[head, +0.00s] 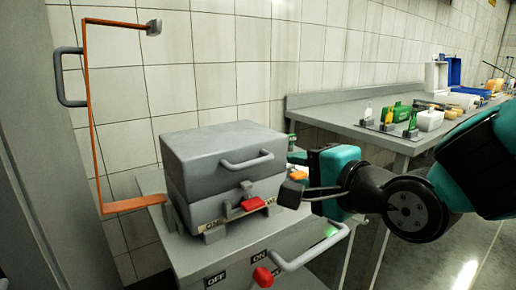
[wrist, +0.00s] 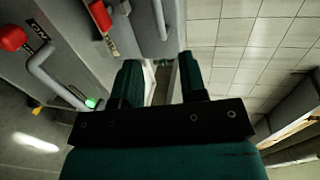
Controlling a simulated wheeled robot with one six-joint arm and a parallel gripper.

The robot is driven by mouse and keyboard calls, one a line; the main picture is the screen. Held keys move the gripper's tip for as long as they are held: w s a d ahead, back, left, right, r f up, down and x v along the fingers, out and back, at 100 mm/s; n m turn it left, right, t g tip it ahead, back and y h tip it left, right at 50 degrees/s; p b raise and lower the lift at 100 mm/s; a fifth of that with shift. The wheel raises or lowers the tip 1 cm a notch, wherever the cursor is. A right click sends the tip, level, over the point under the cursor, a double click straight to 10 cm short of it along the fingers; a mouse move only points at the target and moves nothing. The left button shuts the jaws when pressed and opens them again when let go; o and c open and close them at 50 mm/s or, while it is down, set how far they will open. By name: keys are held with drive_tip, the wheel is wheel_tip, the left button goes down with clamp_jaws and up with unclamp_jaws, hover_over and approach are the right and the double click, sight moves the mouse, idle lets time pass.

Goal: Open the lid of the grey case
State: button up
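The grey case (head: 222,170) sits on a grey cabinet top, its lid (head: 205,150) down on its base. A grey bar handle (head: 247,161) is on the lid's front; it seems to show at the top of the wrist view (wrist: 160,18). A red lever (head: 253,203) sticks out low on the case front; it also shows in the wrist view (wrist: 100,15). My gripper (head: 295,176) is just right of the case, apart from the handle. In the wrist view its two fingers (wrist: 160,82) are spread with nothing between them.
The cabinet (head: 225,250) has a red knob (head: 263,277) between OFF and ON labels and a protruding bar handle (head: 312,253). A bent orange frame (head: 93,120) stands left of the case. A table (head: 350,110) with bottles and boxes is at back right.

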sight(260, 162)
drive_tip(key=p+x, duration=1.3)
drive_tip(key=p, duration=0.1)
drive_tip(key=shift+f, duration=0.2)
clamp_jaws()
